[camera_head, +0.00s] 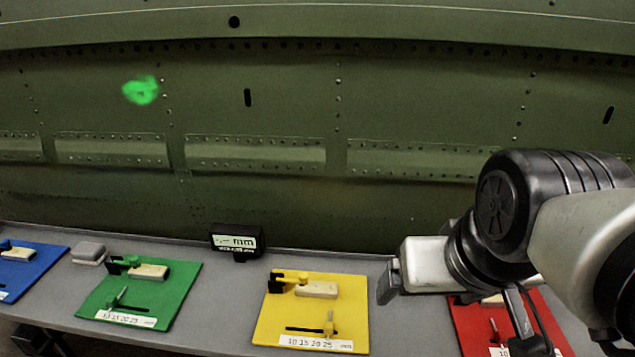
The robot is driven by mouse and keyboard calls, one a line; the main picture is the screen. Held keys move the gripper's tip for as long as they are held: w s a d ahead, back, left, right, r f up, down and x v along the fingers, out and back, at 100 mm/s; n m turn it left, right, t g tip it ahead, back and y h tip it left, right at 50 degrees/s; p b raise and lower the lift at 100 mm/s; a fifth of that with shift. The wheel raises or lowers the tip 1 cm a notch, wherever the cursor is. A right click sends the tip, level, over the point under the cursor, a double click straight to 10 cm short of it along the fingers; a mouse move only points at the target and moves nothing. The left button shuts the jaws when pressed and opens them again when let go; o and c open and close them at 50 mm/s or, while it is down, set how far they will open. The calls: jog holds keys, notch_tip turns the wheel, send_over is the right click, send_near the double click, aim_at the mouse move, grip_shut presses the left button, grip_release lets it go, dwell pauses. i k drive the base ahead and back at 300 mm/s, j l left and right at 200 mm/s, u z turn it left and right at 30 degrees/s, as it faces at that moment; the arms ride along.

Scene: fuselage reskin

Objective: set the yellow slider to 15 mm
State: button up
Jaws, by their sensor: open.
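The yellow board (265,335) lies on the grey bench, right of centre. Its slider (329,325) is a small upright peg near the right end of a dark slot (300,329). A white scale strip (317,343) below the slot reads 10, 15, 20, 25; the slider stands to the right, above the higher numbers, and its exact reading cannot be told. A yellow and cream block assembly (316,289) sits at the board's top. My gripper (386,282) is open and empty, right of the yellow board and apart from it. Part of it is hidden by its own body.
A red board (470,335) lies partly behind my arm on the right. A green board (185,290) and a blue board (45,262) lie to the left. A small black mm display (236,241) stands at the bench's back, before the green riveted panel (270,200).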

aim_at(328, 327)
jog(key=j+u, duration=0.2)
jog(key=u, duration=0.2)
jog(key=l+u, duration=0.3)
jog(key=j+z, duration=0.3)
jog(key=k+l+u, duration=0.45)
jog(key=i+l, duration=0.1)
